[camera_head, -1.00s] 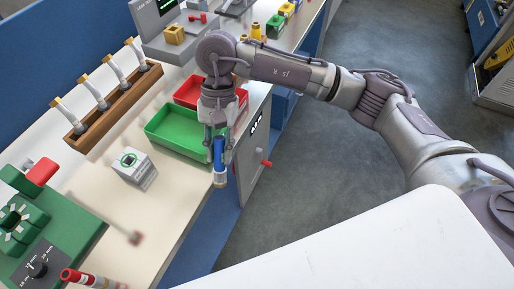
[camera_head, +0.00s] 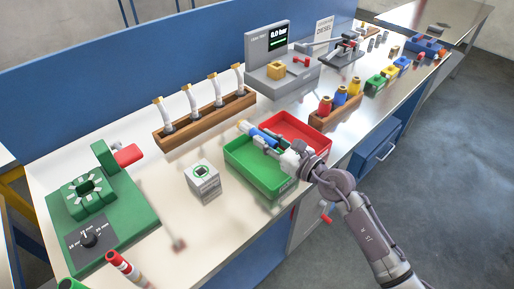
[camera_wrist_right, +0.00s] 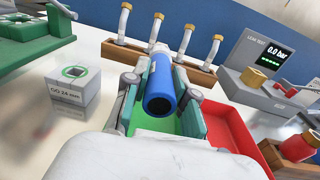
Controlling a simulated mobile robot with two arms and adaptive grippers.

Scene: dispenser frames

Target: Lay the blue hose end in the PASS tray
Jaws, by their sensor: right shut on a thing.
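The blue hose end (camera_head: 263,137) is between the fingers of my right gripper (camera_head: 279,144), which is shut on it. In the head view it lies slanted over the green tray (camera_head: 244,168), its white and yellow far end pointing left and away. In the right wrist view the blue hose end (camera_wrist_right: 161,80) shows its dark open mouth toward the camera, with a gripper finger on each side. Whether it touches the tray cannot be told. The green tray's front label is too small to read surely. My left gripper is not in view.
A red tray (camera_head: 284,118) adjoins the green tray's far right side. A white gauge block (camera_head: 203,180) stands just left of the green tray. A wooden rack (camera_head: 207,116) with several upright hoses stands behind. A green machine (camera_head: 110,215) is at left.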

